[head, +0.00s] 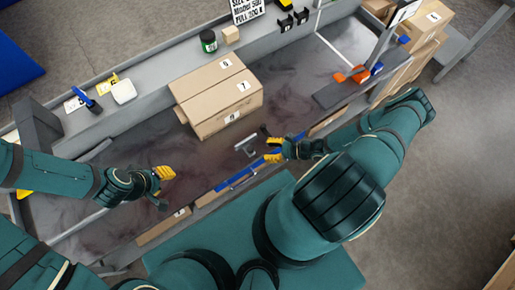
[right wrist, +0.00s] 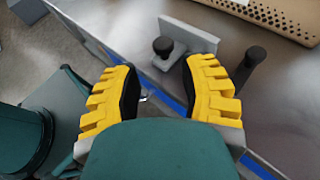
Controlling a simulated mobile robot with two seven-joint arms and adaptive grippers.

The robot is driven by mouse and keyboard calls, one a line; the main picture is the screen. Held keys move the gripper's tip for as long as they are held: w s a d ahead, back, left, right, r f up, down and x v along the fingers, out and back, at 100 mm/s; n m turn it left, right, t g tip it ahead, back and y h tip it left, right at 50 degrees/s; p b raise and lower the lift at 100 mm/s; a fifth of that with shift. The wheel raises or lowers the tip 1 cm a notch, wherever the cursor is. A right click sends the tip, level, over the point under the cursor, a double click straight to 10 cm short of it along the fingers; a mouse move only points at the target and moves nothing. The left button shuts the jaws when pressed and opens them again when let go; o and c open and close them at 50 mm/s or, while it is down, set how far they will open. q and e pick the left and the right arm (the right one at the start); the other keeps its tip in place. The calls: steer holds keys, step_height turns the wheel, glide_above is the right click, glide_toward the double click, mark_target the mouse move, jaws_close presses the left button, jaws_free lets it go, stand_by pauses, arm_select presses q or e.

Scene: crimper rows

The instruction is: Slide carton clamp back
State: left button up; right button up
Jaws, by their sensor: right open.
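The carton clamp, a grey metal plate (head: 246,146) with a dark knob, stands at the bench's near side, in front of a large brown carton (head: 217,93). The right wrist view shows its upright plate (right wrist: 188,36) and black knob (right wrist: 163,47). A black handle (right wrist: 251,64) rises to the right. My right gripper (head: 268,146) is open just right of the clamp; in the right wrist view its yellow fingers (right wrist: 160,72) are apart, with the knob beyond the gap. I see no contact. My left gripper (head: 162,186) hovers over the bench's left part, its opening unclear.
A blue strip (head: 238,178) runs along the bench's near edge. Several brown cartons (head: 432,18) are stacked at the right. A green-lidded jar (head: 209,41) and small wooden block (head: 231,34) sit on the back ledge. An orange tool (head: 351,75) lies at the right. The bench's middle left is clear.

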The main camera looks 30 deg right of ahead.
steer(key=shift+v, duration=2.1)
steer(key=w+a+r+n+g+h+b, duration=0.2)
steer(key=a+r+n+g+h+b, duration=0.1)
steer(key=a+n, duration=0.6)
steer(key=w+a+r+n+g+h+b, duration=0.2)
steer(key=a+r+n, duration=0.4)
steer(key=a+n, duration=0.4)
steer(key=n+g+h+b, duration=0.1)
steer(key=n+g+b, duration=0.1)
steer(key=n, duration=0.3)
steer(key=shift+w+r+n, duration=0.15)
steer(key=shift+r+n, duration=0.15)
steer(key=shift+n, duration=0.1)
